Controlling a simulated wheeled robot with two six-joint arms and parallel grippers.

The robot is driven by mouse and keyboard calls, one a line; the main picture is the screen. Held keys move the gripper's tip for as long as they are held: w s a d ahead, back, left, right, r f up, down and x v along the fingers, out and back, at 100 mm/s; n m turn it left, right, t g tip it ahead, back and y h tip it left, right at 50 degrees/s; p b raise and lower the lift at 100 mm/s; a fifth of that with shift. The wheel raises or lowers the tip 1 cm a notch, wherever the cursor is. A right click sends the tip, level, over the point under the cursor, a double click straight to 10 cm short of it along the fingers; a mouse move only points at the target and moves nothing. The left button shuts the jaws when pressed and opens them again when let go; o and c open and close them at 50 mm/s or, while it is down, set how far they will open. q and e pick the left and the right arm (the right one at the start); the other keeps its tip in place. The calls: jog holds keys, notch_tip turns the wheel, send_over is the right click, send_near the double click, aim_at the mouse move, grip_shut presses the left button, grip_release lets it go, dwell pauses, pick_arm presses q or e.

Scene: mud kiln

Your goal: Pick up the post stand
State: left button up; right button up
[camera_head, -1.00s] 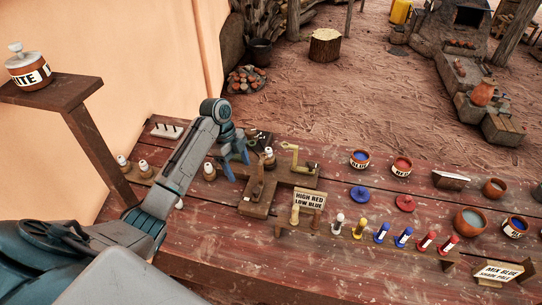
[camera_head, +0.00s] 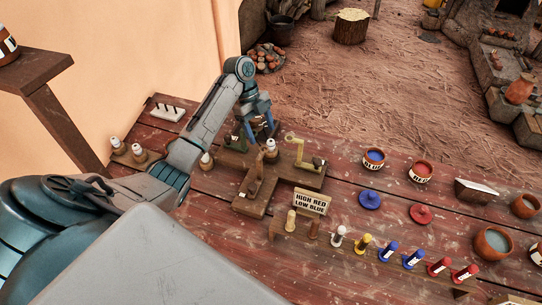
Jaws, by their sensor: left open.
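Nothing shows held. My right gripper is not in view.
A sign (camera_head: 311,202), coloured posts (camera_head: 388,251) and paint pots (camera_head: 373,159) lie to the right. A raised shelf (camera_head: 45,75) stands at left.

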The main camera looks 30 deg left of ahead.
aim_at(270, 145)
pick_arm(q)
jog(key=shift+b+x, duration=0.3)
jog(key=shift+x, duration=0.65)
jog(key=shift+w+d+f+b, duration=0.25)
jog(key=shift+d+f+b, duration=0.15)
jog(key=shift+f+b, duration=0.25)
jog(key=x, duration=0.1)
jog(key=p+x, duration=0.1)
jog(key=x, duration=0.1)
jog(key=shift+d+r, duration=0.1)
jog(key=shift+d, duration=0.2)
jog(key=shift+c, duration=0.7)
jog(key=c, duration=0.8)
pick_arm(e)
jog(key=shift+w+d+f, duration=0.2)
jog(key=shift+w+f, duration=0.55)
